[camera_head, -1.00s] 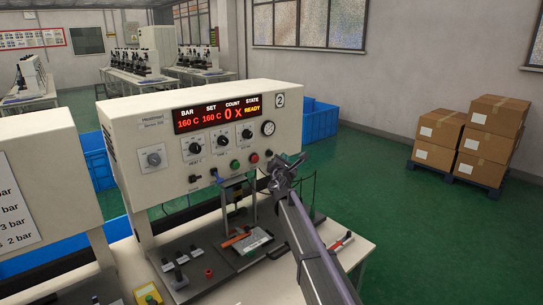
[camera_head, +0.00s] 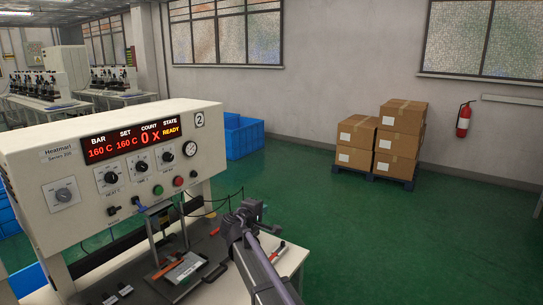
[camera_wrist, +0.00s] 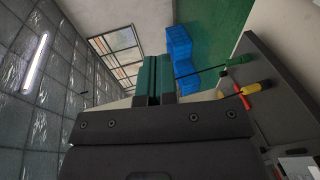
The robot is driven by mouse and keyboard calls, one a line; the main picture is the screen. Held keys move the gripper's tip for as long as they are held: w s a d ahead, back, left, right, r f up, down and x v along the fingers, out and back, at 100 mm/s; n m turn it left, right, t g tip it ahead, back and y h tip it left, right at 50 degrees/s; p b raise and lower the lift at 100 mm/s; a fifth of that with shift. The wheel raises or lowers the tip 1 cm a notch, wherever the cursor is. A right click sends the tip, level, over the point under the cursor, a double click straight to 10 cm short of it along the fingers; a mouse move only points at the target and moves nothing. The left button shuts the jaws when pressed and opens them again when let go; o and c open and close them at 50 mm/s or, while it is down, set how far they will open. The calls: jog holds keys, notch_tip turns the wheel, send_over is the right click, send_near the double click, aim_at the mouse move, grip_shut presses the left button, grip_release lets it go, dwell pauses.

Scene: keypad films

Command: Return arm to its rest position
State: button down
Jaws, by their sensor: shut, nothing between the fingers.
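My gripper (camera_head: 248,208) is at the end of my arm, in front of and to the right of the cream heat press (camera_head: 62,193) in the head view. In the wrist view its two dark fingers (camera_wrist: 155,78) lie close together, shut, with nothing visible between them. The press display (camera_head: 135,137) reads 160 C, 160 C, 0 x and READY. A small flat piece with a pale top (camera_head: 183,268) lies under the press. My gripper is apart from it.
A workbench (camera_head: 292,258) with a red-handled tool (camera_head: 277,252) is beside my arm. Blue crates (camera_head: 243,138) stand behind the press. Stacked cartons (camera_head: 400,130) sit on a pallet at the back. A fire extinguisher (camera_head: 464,120) hangs on the wall. The green floor at right is clear.

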jog(key=s+d+f+m+g+y, duration=0.2)
jog(key=s+d+f+m+g, duration=0.2)
jog(key=s+d, duration=0.3)
jog(key=s+d+f+m+g+y, duration=0.2)
jog(key=s+d+f+m+g, duration=0.3)
jog(key=s, duration=1.2)
jog(key=s+d+f+m+g+y, duration=0.2)
jog(key=s+d+f+m+g, duration=0.2)
jog(key=s+d, duration=0.6)
jog(key=shift+s+d+f+g+y, duration=0.3)
jog(key=shift+s+d+g, duration=0.15)
jog(key=shift+s, duration=0.6)
jog(key=shift+r, duration=0.1)
